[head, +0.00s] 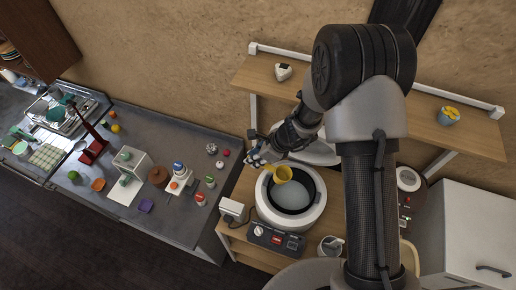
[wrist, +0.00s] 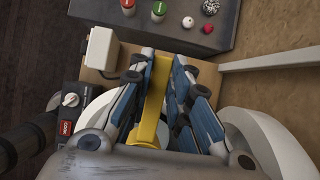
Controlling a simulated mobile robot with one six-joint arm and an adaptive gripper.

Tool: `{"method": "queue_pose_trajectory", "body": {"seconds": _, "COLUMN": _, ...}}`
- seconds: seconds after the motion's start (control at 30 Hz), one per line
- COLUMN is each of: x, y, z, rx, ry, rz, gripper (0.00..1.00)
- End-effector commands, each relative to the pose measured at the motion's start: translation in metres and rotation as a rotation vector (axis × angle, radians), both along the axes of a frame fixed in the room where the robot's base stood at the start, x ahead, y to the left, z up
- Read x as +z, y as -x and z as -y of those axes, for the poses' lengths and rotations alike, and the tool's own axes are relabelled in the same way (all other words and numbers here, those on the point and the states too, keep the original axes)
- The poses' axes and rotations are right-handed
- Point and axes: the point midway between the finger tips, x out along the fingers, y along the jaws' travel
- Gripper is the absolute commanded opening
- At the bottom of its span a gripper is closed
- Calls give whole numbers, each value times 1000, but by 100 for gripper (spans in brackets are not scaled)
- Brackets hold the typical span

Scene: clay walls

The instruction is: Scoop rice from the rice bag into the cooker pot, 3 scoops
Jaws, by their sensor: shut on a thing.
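My gripper (head: 262,158) is shut on the handle of a yellow scoop (head: 282,174). In the wrist view the yellow handle (wrist: 156,88) runs between the blue finger pads (wrist: 160,95). The scoop's cup is over the far left part of the cooker pot (head: 318,210); whether it holds rice cannot be told. The pot is open, with a dark inner wall and a pale grey area at its bottom. I cannot make out the rice bag; my arm covers much of the right side.
A control box (head: 275,240) with a knob and red button sits before the pot. A white box (head: 232,208) stands left of it, and a small container (head: 330,246) front right. A wooden shelf (head: 455,125) spans behind. The grey counter (head: 180,225) at left holds several small items.

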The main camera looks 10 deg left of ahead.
Motion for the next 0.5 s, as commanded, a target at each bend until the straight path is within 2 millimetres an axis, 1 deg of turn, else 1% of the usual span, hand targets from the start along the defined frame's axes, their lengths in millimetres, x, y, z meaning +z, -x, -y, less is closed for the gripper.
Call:
{"method": "queue_pose_trajectory", "body": {"seconds": 0.03, "x": 2, "y": 1, "z": -2, "rx": 2, "ry": 20, "rz": -5, "gripper": 1}}
{"method": "queue_pose_trajectory", "body": {"seconds": 0.27, "x": -9, "y": 0, "z": -5, "rx": 3, "ry": 102, "rz": -17, "gripper": 1}}
{"method": "queue_pose_trajectory", "body": {"seconds": 0.5, "x": -26, "y": 0, "z": -9, "rx": 8, "ry": 216, "rz": -32, "gripper": 1}}
